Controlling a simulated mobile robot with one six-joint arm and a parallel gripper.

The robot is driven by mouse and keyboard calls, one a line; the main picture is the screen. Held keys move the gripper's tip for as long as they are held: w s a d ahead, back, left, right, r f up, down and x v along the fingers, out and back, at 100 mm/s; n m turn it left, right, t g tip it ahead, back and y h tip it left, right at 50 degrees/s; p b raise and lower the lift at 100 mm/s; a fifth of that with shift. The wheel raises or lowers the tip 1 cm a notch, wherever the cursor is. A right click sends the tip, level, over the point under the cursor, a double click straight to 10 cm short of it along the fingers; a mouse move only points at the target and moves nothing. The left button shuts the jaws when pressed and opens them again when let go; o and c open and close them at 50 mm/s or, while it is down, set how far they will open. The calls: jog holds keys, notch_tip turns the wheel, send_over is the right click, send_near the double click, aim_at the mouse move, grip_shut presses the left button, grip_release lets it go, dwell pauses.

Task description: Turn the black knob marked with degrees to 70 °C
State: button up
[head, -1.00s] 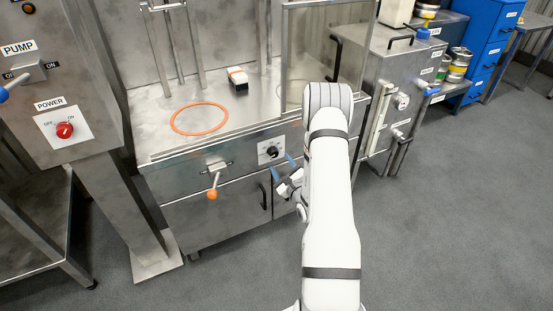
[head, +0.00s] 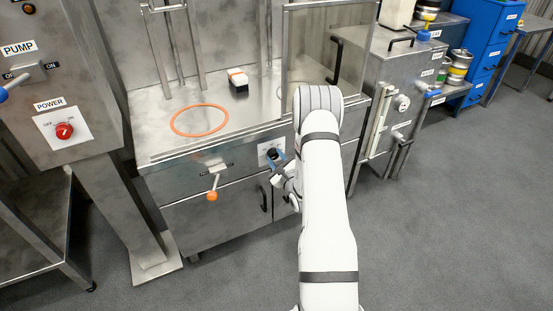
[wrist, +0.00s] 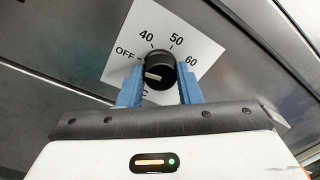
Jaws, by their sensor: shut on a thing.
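The black knob (wrist: 160,70) sits on a white dial plate (wrist: 193,45) on the machine's front panel. In the wrist view the plate reads OFF, 40, 50 and 60; its lower part, with a "C" just showing, is mostly hidden by my gripper. The knob's white pointer line points left, near OFF. My gripper (wrist: 160,90) has its two blue fingers on either side of the knob, shut on it. In the head view the knob (head: 272,154) shows small between the fingers of my gripper (head: 276,159).
An orange-tipped lever (head: 213,188) is left of the dial on the same front. A black door handle (head: 264,197) is below. An orange ring (head: 199,133) and a small white-and-black block (head: 238,79) are on the worktop. A red power knob (head: 64,131) is far left.

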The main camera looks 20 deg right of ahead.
jog(key=c, duration=0.4)
